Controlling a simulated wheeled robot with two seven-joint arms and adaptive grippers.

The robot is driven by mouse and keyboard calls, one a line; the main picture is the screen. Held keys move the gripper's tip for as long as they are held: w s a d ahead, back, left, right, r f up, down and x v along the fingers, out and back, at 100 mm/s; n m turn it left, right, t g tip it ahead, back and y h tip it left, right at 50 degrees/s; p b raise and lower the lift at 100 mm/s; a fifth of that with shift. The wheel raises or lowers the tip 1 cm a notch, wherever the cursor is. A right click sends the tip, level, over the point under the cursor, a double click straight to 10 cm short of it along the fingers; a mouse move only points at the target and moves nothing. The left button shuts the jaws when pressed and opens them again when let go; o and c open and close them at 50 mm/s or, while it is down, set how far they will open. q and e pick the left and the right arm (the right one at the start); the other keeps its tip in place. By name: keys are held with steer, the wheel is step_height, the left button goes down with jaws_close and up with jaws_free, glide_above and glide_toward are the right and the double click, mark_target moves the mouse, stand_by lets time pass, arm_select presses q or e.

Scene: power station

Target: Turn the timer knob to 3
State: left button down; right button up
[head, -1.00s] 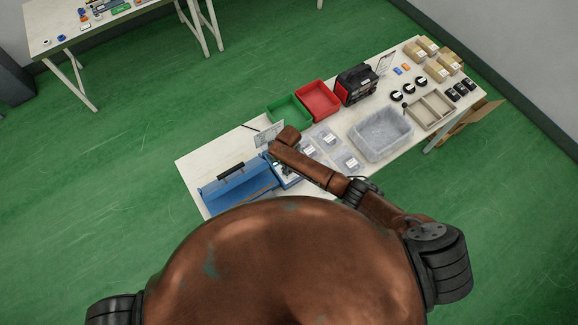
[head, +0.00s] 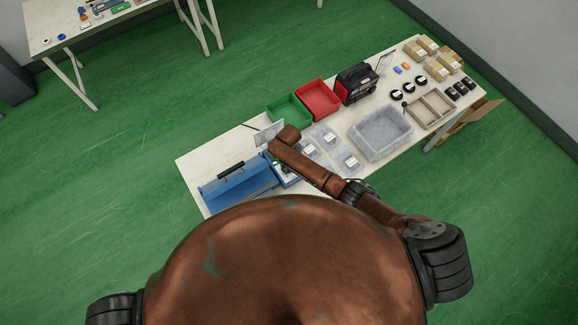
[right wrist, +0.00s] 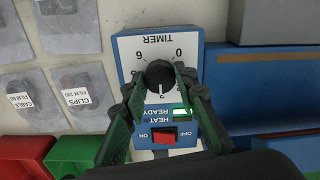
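The timer knob (right wrist: 160,75) is a round black dial on the blue heat box with a pale panel (right wrist: 126,50) marked TIMER, shown upside down in the right wrist view. A pale pointer line on the knob faces down in the picture; the number it meets is partly hidden and hard to read. My right gripper (right wrist: 155,82) is open, its two green-black fingers on either side of the knob. The right finger is close to the knob; contact is unclear. In the head view my right arm covers most of the blue box (head: 289,181). My left gripper is out of view.
Below the knob is a red power switch (right wrist: 164,136) beside a lit green ready light (right wrist: 181,113). Bagged parts (head: 350,161), a green bin (head: 288,112) and a red bin (head: 318,100) are nearby on the table.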

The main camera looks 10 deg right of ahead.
steer(key=o, duration=0.5)
steer(key=shift+r, duration=0.15)
step_height(320, 180, up, 12)
steer(key=shift+f, duration=0.15)
steer(key=shift+s, duration=0.1)
stand_by(0.6)
